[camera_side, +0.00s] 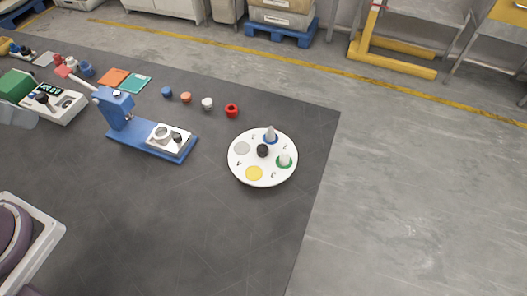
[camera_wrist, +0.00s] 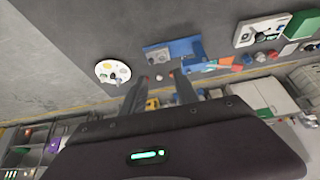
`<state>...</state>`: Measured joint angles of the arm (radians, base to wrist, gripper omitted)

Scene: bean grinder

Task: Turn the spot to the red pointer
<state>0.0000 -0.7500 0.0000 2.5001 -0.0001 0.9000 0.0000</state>
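A round white disc (camera_side: 263,179) lies on the dark mat in the side view, with a black knob (camera_side: 263,151) at its middle. Around the knob are a grey spot (camera_side: 242,148), a yellow spot (camera_side: 254,173), a blue spot (camera_side: 271,140) and a green spot (camera_side: 284,163). Pale cone-shaped pieces stand on the blue and green spots. No red pointer is clear to me; a small red ring-like piece (camera_side: 232,111) sits just behind the disc. My gripper (camera_wrist: 160,80) is open and empty in the wrist view, apart from the disc (camera_wrist: 104,65). The side view does not show it.
A blue stand (camera_side: 120,137) with a lever is left of the disc. White (camera_side: 207,103), orange (camera_side: 186,97) and blue (camera_side: 167,91) small pieces line up behind. A white device (camera_side: 56,103) stands farther left. The mat in front of the disc is clear.

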